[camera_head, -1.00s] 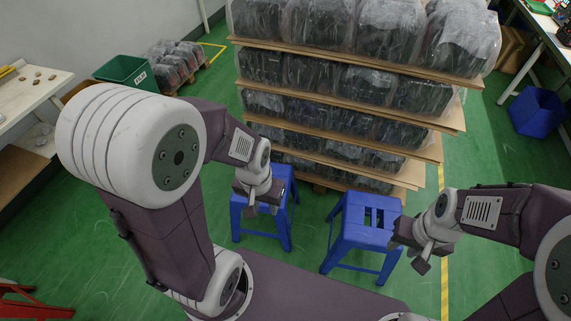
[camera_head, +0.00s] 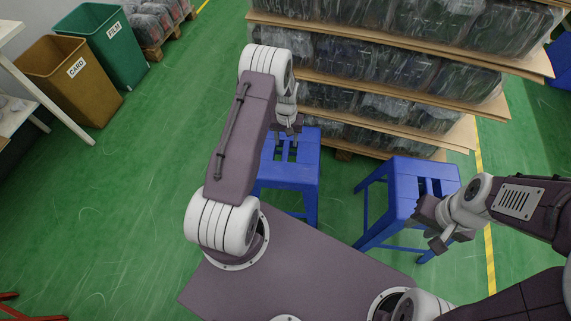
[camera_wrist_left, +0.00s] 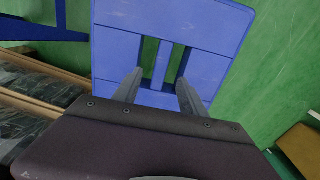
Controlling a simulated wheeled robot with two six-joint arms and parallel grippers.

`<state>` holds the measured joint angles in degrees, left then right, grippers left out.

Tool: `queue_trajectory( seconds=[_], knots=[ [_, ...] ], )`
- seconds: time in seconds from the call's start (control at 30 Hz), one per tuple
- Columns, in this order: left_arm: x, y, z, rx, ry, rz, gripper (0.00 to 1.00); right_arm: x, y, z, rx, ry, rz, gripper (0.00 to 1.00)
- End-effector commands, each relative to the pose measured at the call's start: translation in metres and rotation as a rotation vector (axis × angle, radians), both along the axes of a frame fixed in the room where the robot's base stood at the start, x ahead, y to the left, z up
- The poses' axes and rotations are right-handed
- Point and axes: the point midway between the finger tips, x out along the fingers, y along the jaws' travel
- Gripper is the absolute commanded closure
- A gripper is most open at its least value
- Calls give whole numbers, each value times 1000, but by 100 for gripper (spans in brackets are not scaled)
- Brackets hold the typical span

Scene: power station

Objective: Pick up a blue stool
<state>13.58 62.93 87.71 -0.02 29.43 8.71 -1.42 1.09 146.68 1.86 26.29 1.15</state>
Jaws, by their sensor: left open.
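Two blue stools stand upright on the floor. The left stool (camera_head: 293,172) has slots in its seat, and its near part shows below my left gripper (camera_head: 289,130). In the left wrist view that stool's seat (camera_wrist_left: 205,32) fills the middle, with two slots and a bar between them. My left gripper (camera_wrist_left: 160,78) is open and empty there, its fingertips apart on either side of the bar; I cannot tell their height above the seat. The right stool (camera_head: 404,178) is partly hidden by my right gripper (camera_head: 430,228), whose fingers look apart and empty.
A tall stack of wrapped goods on boards (camera_head: 385,62) stands close behind the stools. A brown CARD bin (camera_head: 72,75) and a green FILM bin (camera_head: 103,45) stand at the upper left. Green floor is clear at the left.

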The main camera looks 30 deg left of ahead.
Motion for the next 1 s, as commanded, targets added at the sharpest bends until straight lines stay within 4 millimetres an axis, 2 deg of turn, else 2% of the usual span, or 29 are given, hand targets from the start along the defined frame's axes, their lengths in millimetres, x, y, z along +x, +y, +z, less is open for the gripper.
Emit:
queue_trajectory(
  seconds=[0.07,0.3,0.47,0.73,0.97,1.0],
  knots=[
    [0,0,-1,0,0,0,51,0,0,1,0,-1,0,64],
    [-1,0,-36,0,1,-1,51,0,0,-12,0,0,0,64],
    [0,0,-40,0,-1,-1,51,0,0,-13,0,0,0,64],
    [-2,2,-86,0,1,-2,51,0,0,-32,0,0,0,64],
    [-1,2,-87,1,-2,-2,51,0,0,-31,0,0,0,64],
    [-1,2,-87,1,-2,-2,62,0,0,-31,0,0,0,64]
  ],
)
